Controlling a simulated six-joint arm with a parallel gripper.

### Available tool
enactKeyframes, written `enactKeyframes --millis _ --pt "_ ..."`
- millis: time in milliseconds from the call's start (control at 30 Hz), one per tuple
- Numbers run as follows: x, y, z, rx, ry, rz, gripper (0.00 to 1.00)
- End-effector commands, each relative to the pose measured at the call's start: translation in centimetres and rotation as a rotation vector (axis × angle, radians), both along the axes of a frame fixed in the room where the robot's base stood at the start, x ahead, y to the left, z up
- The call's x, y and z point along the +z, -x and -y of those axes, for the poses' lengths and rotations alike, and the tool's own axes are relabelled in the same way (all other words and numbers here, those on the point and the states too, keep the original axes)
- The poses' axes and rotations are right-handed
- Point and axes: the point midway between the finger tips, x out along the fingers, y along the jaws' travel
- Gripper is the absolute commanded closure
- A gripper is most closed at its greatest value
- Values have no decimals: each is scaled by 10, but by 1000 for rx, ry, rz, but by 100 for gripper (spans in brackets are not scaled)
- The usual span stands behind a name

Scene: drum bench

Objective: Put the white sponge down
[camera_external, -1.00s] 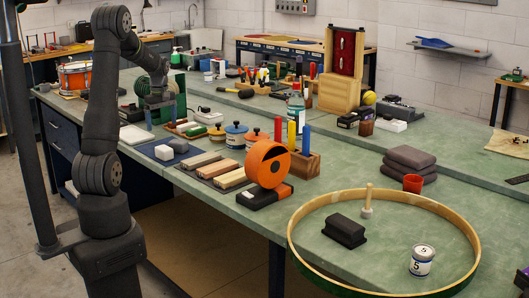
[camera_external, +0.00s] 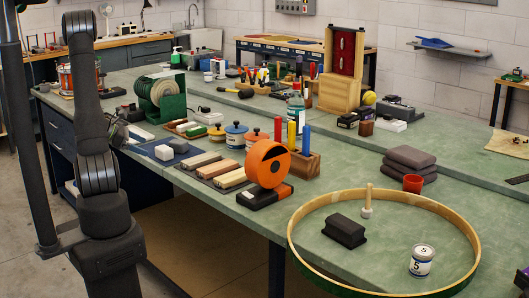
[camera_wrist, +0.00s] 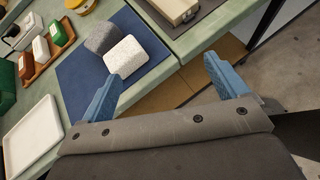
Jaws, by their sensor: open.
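The white sponge (camera_external: 164,153) lies on the blue mat (camera_external: 186,155) near the bench's front edge. A grey sponge-like block (camera_external: 180,146) lies right beside it. In the wrist view, the white sponge (camera_wrist: 125,55) rests on the blue mat (camera_wrist: 82,84), close against the grey block (camera_wrist: 103,34). My gripper (camera_wrist: 163,67) is open and empty, its two blue fingers wide apart. The left finger's tip appears close to the sponge's near edge; whether they touch I cannot tell. In the external view my gripper is mostly hidden behind my arm.
A white tray (camera_wrist: 32,136) lies left of the mat in the wrist view. An orange-brown tray (camera_wrist: 48,50) holds coloured blocks beyond it. Wooden-topped blocks (camera_external: 215,169) lie right of the mat. A green spool stand (camera_external: 163,100) stands behind. Open floor lies beyond the front edge.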

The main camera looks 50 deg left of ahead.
Motion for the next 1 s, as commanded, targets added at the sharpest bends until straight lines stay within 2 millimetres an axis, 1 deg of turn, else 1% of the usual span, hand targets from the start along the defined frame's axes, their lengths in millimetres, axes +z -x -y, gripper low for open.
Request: enactKeyframes --millis 33,100,200,300,400,467,567,1000 --pt "0 10 -5 94 34 33 9" --pt "1 20 -13 209 67 77 9" --pt "2 32 -22 335 97 123 9" --pt "2 40 -28 411 112 147 9" --pt "1 40 -30 440 119 156 9" --pt "-1 35 -30 443 119 158 9" --pt "-6 22 -30 439 120 157 9" --pt "-35 -48 -29 436 118 156 9"
